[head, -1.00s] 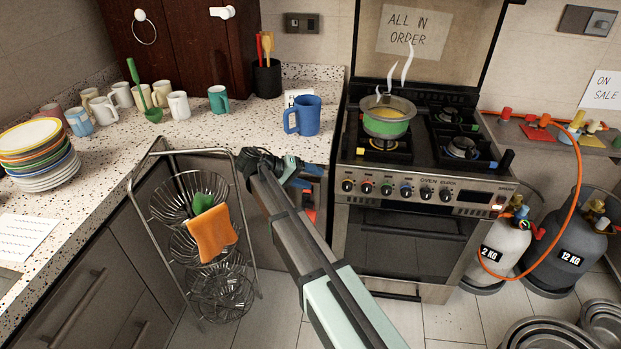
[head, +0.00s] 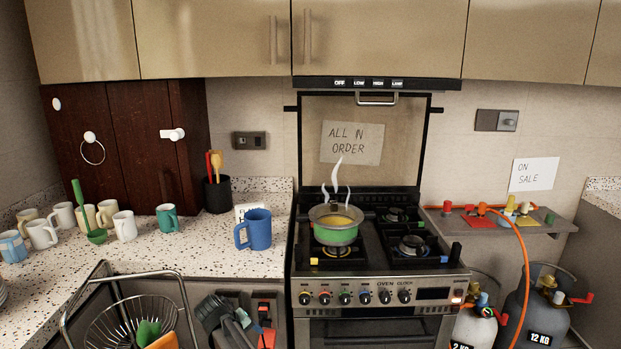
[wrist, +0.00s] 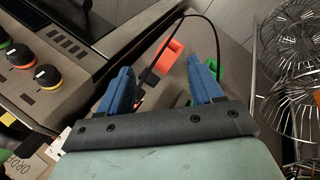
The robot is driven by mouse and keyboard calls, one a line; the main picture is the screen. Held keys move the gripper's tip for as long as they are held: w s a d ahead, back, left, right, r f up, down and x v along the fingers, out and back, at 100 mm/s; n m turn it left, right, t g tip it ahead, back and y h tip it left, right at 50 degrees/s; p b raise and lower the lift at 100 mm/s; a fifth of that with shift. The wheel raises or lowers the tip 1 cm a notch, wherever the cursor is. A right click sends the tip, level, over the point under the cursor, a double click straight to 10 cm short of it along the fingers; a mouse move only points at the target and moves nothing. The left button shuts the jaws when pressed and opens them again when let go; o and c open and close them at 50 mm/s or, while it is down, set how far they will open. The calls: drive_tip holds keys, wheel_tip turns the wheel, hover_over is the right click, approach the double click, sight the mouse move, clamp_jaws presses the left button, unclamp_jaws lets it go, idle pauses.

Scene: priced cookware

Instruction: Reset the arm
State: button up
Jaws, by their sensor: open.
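My gripper (wrist: 163,82) shows in the wrist view as two blue fingers set well apart, with nothing held between them. It points down past the stove front, which lies to the left, and the wire basket rack, which lies to the right. In the head view, dark and grey parts of my arm (head: 226,314) show at the bottom, in front of the counter and below the blue mug (head: 257,230). The fingertips cannot be made out clearly there.
The stove (head: 378,294) holds a steaming green pot (head: 336,233). Wire baskets (head: 120,328) stand left of my arm. Several mugs (head: 124,226) line the counter. Beyond my fingers are a red-orange item (wrist: 170,55) and a black cable (wrist: 216,40). Gas cylinders (head: 540,310) stand at right.

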drive_tip(key=s+d+f+m+g+y, duration=0.1)
drive_tip(key=s+d+f+g, duration=0.2)
drive_tip(key=s+d+f, duration=0.55)
drive_tip(key=s+d+f+m+g+y, duration=0.1)
drive_tip(key=s+d+f+g, duration=0.1)
drive_tip(key=s+d+f, duration=0.65)
drive_tip(key=s+d+f+m+g, duration=0.1)
drive_tip(key=s+d+f+g, duration=0.1)
drive_tip(key=s+d+f, duration=0.3)
drive_tip(key=s+d+f+m+g+y, duration=0.1)
drive_tip(key=s+d+f, duration=0.5)
drive_tip(key=s, duration=0.7)
drive_tip(key=s+d+f+m+g+y, duration=0.1)
drive_tip(key=s+d+f+m+g, duration=0.2)
drive_tip(key=s, duration=0.7)
drive_tip(key=d+f, duration=0.2)
drive_tip(key=d, duration=0.2)
drive_tip(key=shift+d+f, duration=0.3)
drive_tip(key=shift+f, duration=0.05)
